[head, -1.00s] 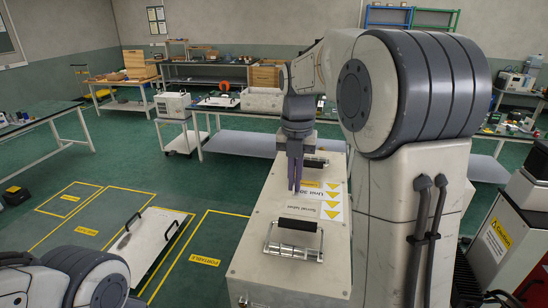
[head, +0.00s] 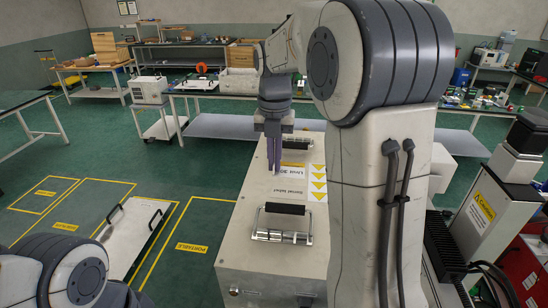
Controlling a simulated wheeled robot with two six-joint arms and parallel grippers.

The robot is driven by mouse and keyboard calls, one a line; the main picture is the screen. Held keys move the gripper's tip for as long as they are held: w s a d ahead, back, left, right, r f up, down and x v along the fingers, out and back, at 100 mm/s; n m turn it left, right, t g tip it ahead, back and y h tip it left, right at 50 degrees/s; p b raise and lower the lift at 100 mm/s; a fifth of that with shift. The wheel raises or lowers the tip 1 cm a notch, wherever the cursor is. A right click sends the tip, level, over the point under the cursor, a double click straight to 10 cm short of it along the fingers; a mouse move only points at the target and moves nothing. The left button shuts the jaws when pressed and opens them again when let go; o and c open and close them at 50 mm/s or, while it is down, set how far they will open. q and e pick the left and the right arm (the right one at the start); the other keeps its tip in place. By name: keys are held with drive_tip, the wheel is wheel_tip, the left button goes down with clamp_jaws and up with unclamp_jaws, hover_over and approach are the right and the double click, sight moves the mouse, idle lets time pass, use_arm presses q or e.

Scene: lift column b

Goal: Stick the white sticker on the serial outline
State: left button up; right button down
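A pale box-like unit (head: 232,238) stands in front of me, with printing on its top. A patch reading something like "Serial label" (head: 290,190) lies on that top; I take it for the serial outline. I cannot pick out a separate loose white sticker. My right gripper (head: 274,170) points down over the top, close beside the printing. Its two fingers are close together, and whether they hold something thin is too small to tell. My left gripper is out of view; only part of my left arm shows at lower left.
A metal handle with a black grip (head: 285,209) rises from the unit's near top, and another stands farther back. Yellow triangles (head: 318,184) line its right side, partly beside my arm. A white panel (head: 133,232) lies on the floor at left. A workbench (head: 222,127) stands behind.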

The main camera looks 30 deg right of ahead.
sight(275, 190)
drive_tip(key=shift+f+b, duration=1.45)
drive_tip(key=shift+f, duration=1.1)
drive_tip(key=shift+f, duration=0.45)
drive_tip(key=c, duration=1)
unclamp_jaws()
drive_tip(key=shift+r+b, duration=0.1)
drive_tip(key=shift+b, duration=0.2)
wheel_tip(275, 190, up, 10)
drive_tip(key=shift+r+b, duration=0.15)
drive_tip(key=shift+b, duration=0.45)
drive_tip(key=shift+s, duration=0.1)
